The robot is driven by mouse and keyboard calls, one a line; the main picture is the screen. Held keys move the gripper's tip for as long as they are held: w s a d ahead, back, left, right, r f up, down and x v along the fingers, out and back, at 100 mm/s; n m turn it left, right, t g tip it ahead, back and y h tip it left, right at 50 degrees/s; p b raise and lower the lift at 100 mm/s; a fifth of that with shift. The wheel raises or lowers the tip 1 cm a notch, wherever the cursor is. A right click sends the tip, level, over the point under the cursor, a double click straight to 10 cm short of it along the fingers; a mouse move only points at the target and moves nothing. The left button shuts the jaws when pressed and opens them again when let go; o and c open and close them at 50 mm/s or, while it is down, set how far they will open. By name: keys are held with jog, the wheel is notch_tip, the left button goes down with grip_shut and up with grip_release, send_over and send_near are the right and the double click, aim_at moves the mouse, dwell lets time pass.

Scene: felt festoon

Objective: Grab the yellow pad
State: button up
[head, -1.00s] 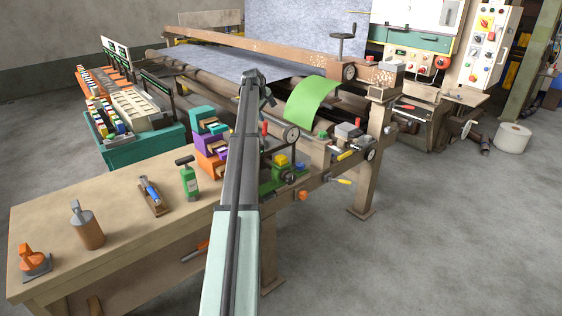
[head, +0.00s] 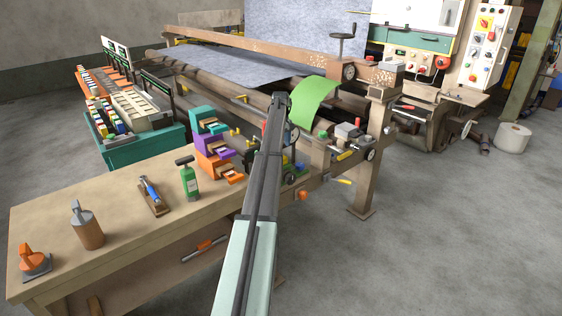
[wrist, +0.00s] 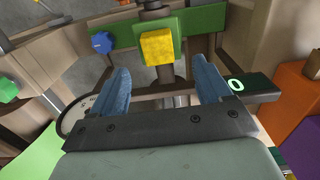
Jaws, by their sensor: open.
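The yellow pad (wrist: 157,47) is a small, blocky yellow piece in the wrist view, mounted against a green bar (wrist: 205,25) near the top middle. My gripper (wrist: 163,75) is open, with its two blue fingers apart and nothing between them. The pad lies beyond the fingertips, in line with the gap between them and slightly left of its middle. It appears apart from both fingers. In the head view my arm covers the place where the pad sits, so the pad is hidden there.
A blue knob (wrist: 103,43) sits left of the pad on the green bar. A green knob (wrist: 8,88) is at the far left. Stacked teal, purple and orange bins (head: 212,146) stand left of my arm. A green sheet (head: 315,101) hangs behind it.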

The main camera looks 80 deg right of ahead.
jog(key=shift+s+f, duration=0.1)
jog(key=shift+f, duration=3.7)
jog(key=c, duration=1)
